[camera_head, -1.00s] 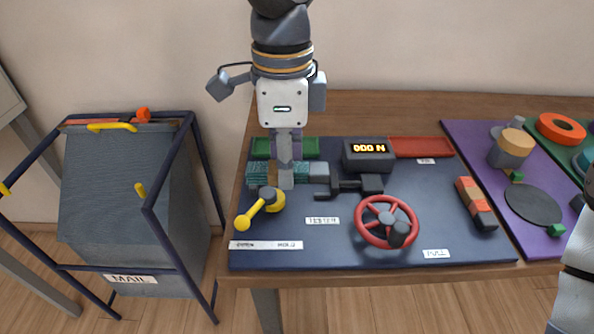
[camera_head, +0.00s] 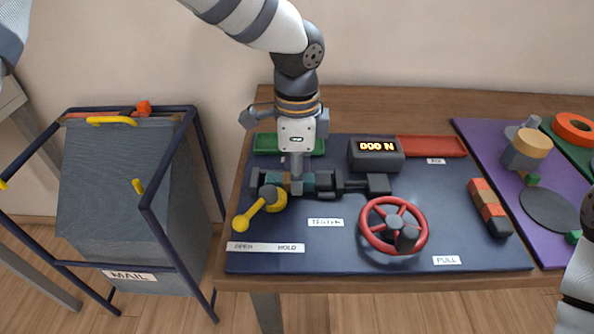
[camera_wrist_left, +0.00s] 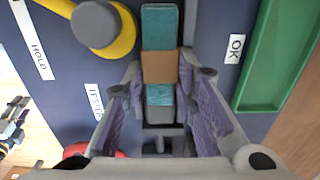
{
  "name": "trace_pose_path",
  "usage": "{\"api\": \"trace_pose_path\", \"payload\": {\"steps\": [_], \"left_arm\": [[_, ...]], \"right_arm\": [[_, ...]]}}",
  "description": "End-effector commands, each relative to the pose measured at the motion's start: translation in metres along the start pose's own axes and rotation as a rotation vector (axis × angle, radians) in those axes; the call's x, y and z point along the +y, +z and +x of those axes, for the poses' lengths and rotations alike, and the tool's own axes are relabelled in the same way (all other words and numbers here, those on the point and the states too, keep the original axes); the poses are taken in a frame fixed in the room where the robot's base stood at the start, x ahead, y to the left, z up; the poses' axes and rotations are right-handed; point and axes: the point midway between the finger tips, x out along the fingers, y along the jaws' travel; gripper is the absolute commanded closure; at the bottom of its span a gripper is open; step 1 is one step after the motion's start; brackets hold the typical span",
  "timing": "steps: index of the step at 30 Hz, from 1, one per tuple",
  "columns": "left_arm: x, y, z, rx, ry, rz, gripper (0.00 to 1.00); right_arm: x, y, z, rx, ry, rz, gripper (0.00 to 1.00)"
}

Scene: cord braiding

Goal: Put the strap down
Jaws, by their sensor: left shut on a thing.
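The strap (camera_wrist_left: 162,28) is a short teal piece with a brown band, seen from above in the left wrist view. In the head view its teal part (camera_head: 308,181) sits low in the dark tester, in line with the tester's rod. My left gripper (camera_head: 296,180) points straight down over it. In the wrist view my left gripper's purple fingers (camera_wrist_left: 160,88) are on both sides of the strap, shut on it. Whether the strap's underside rests fully on the tester is hidden. My right gripper is out of view.
The yellow lever (camera_head: 252,212) is close beside the strap. A display (camera_head: 376,150) reads 000 N. The red handwheel (camera_head: 394,226) stands to the right. A green tray (camera_head: 265,144) and a red tray (camera_head: 432,146) lie behind. The mail bin (camera_head: 120,200) stands left of the table.

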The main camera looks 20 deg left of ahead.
Motion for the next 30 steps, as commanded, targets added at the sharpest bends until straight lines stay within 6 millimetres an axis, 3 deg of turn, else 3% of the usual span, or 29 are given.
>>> {"api": "trace_pose_path", "payload": {"steps": [1, 3, 14, 24, 30], "left_arm": [[0.000, 0.000, 0.001, 0.000, 0.001, 0.000, 0.70], [0.000, 0.000, 0.001, 0.000, 0.001, 0.000, 0.54], [0.000, 0.000, -0.006, 0.000, 0.000, 0.000, 0.54], [-0.001, -0.001, -0.094, 0.002, -0.003, 0.000, 0.54], [0.000, 0.000, -0.120, 0.000, 0.002, -0.001, 0.54]], "right_arm": [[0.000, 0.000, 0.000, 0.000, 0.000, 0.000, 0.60], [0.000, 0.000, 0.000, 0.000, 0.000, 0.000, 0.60], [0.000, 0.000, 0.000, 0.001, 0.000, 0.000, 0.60], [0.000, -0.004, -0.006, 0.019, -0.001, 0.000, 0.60], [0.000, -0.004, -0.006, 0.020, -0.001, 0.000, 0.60]]}}
